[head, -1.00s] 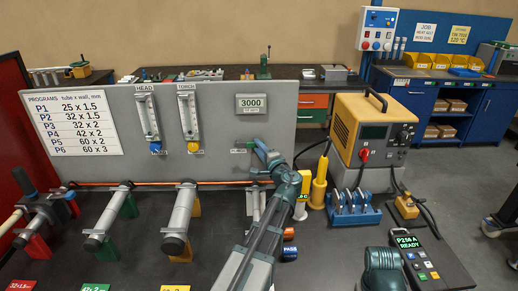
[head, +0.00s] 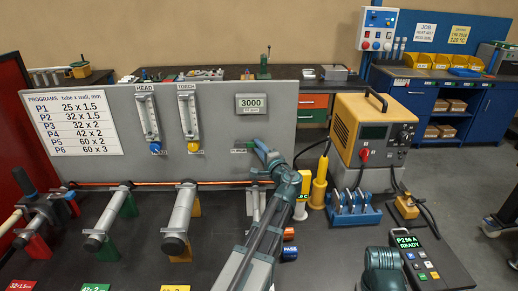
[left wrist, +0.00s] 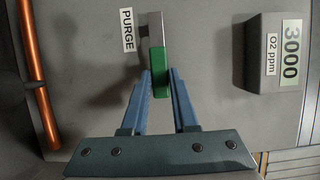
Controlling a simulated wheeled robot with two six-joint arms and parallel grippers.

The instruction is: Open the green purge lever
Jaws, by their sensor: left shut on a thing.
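The green purge lever (left wrist: 160,67) sticks out from a grey mount (left wrist: 151,27) beside the PURGE label (left wrist: 128,30) on the grey panel. It points along the label's reading direction, which is rightward on the panel. My left gripper (left wrist: 160,75) is shut on its green end, one blue finger on each side. In the head view my left gripper (head: 264,152) is at the panel, just right of the small purge label (head: 240,150), and largely hides the lever. My right gripper is not in view.
The O2 display (head: 251,104) reads 3000, above the lever. A copper tube (head: 130,184) runs below along the panel. Two flowmeters (head: 148,118) (head: 190,116) stand to the left. A yellow welding power unit (head: 372,130) and a blue rack (head: 352,208) stand to the right.

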